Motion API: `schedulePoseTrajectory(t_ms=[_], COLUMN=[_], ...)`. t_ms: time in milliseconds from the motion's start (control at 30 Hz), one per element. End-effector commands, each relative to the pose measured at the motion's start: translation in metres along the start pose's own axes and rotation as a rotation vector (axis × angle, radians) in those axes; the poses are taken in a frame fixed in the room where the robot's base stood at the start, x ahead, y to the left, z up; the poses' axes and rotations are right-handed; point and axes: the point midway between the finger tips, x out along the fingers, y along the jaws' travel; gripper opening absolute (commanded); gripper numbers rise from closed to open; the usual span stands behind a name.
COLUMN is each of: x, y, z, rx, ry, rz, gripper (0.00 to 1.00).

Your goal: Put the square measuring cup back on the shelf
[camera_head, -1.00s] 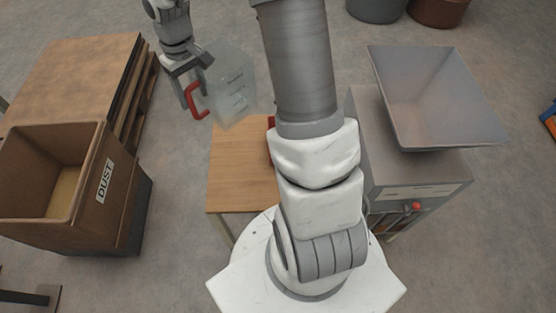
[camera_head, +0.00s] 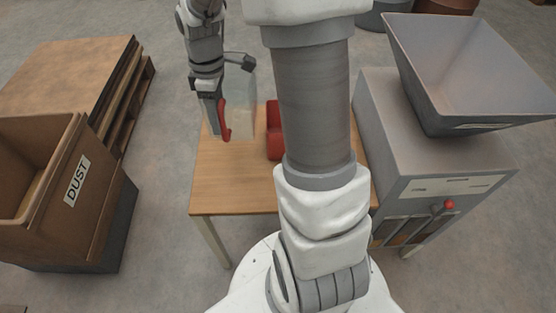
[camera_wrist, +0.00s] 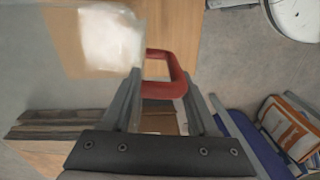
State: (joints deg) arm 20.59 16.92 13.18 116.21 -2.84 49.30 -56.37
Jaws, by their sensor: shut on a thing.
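The square measuring cup (camera_head: 240,99) is a clear see-through jug with a red handle (camera_head: 225,121). My gripper (camera_head: 220,118) is shut on the red handle and holds the cup up, over or near the left part of the wooden table in the head view. In the wrist view the red handle (camera_wrist: 166,84) sits between my gripper's fingers (camera_wrist: 165,105), and a whitish patch (camera_wrist: 110,38) shows through the clear cup. I cannot tell whether that patch is inside the cup or behind it. No shelf can be made out clearly.
A wooden table (camera_head: 235,180) carries a red object (camera_head: 274,132), partly hidden by my arm. A grey machine with a hopper (camera_head: 480,75) stands at the right. A box marked DUST (camera_head: 95,205) and stacked boards on a pallet (camera_head: 70,75) stand left. Open floor lies between.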

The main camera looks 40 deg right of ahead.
Motion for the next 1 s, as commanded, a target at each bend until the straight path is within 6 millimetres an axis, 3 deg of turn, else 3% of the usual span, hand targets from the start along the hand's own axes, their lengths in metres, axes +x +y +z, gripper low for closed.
schedulePoseTrajectory(t_ms=[33, 100, 433, 1000], x=[0.015, 0.022, 0.042, 0.125], y=[0.0, 0.0, -0.001, 0.002], z=[0.003, 0.005, 0.011, 0.011], rx=[-0.024, -0.059, -0.123, -0.122], ry=[0.001, 0.002, 0.004, 0.004], rz=[0.001, 0.0, -0.004, -0.005], gripper=[0.0, 0.0, 0.0, 0.0])
